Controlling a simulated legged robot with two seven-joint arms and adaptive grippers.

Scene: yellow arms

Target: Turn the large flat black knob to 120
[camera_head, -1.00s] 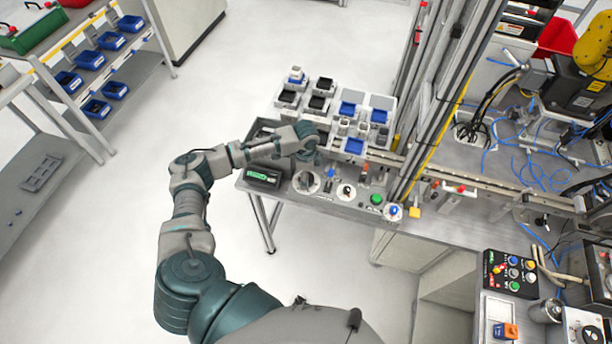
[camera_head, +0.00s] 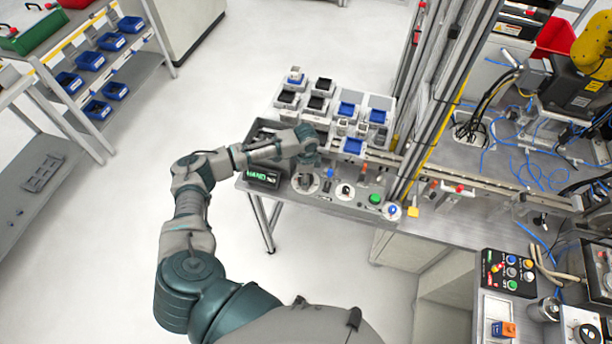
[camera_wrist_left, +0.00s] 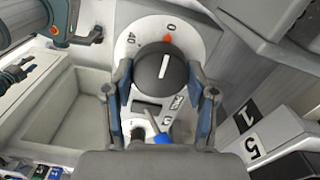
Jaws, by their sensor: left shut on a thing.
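The large flat black knob (camera_wrist_left: 160,70) sits on a round white dial (camera_wrist_left: 127,58) in the left wrist view. A white line on the knob points up, slightly right, close to a red mark near the 0; 40 is printed to the left. My left gripper (camera_wrist_left: 160,78) has its two fingers on either side of the knob, shut on it. In the head view the left gripper (camera_head: 309,163) is over the left end of the control panel, and the knob (camera_head: 305,183) is partly visible just below it. My right gripper is not in view.
A dark box with a green display (camera_head: 263,177) stands left of the knob. A blue-tipped switch (camera_head: 328,173), another dial (camera_head: 346,191) and a green button (camera_head: 375,198) lie to the right. Bins with blue and black parts (camera_head: 349,108) stand behind.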

